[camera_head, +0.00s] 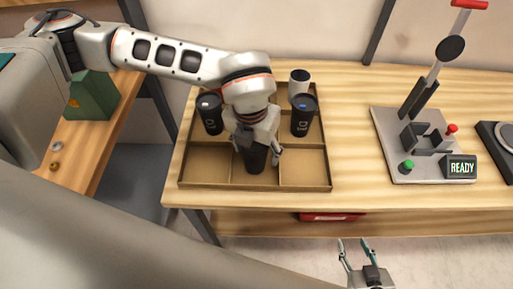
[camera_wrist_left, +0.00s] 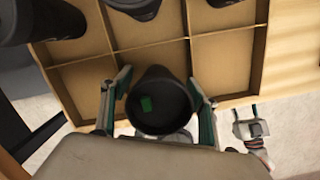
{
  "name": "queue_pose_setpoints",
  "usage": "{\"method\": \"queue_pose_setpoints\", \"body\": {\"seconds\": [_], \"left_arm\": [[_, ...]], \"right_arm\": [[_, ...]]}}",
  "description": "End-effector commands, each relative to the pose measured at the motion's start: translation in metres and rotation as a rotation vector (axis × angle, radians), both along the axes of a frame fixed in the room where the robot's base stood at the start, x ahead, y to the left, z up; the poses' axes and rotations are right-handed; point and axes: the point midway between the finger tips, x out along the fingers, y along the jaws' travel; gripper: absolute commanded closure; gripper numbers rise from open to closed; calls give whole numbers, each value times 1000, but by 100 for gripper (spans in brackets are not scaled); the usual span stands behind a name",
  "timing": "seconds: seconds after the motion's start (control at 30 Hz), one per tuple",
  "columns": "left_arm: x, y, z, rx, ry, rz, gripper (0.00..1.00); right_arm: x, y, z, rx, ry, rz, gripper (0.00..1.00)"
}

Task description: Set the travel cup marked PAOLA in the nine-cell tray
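My left gripper (camera_head: 257,146) reaches down over the front-middle cell of the nine-cell tray (camera_head: 305,186). Its fingers close around a dark travel cup (camera_head: 256,160), which looks upright in or just over that cell; whether it touches the floor is unclear. In the left wrist view the cup (camera_wrist_left: 160,102) shows between the fingers (camera_wrist_left: 160,78), with a green mark on its top. No name can be read on it. Dark cups stand at the left (camera_head: 210,114) and right (camera_head: 303,115); their lettering is too small to read. My right gripper (camera_head: 356,247) is open and empty.
Another cup (camera_head: 299,83) with a pale top stands at the back right of the tray. The front-left and front-right cells are empty. A press with a READY display (camera_head: 459,168) stands right of the tray. A green box (camera_head: 92,97) sits on the left table.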

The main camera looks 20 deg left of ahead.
Motion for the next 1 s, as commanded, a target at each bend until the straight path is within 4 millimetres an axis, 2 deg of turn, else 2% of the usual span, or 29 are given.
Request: {"method": "queue_pose_setpoints", "body": {"seconds": [0.37,0.47,0.8,1.0], "left_arm": [[0,0,7,0,-3,0,41],[-1,0,19,-1,-4,0,41],[-11,2,87,-1,-5,1,41],[-16,2,113,0,-2,0,41]], "right_arm": [[2,0,4,2,-4,-1,60],[2,0,5,3,-6,-1,60],[1,1,4,5,-2,-1,60],[-1,1,3,5,2,-1,60]]}}
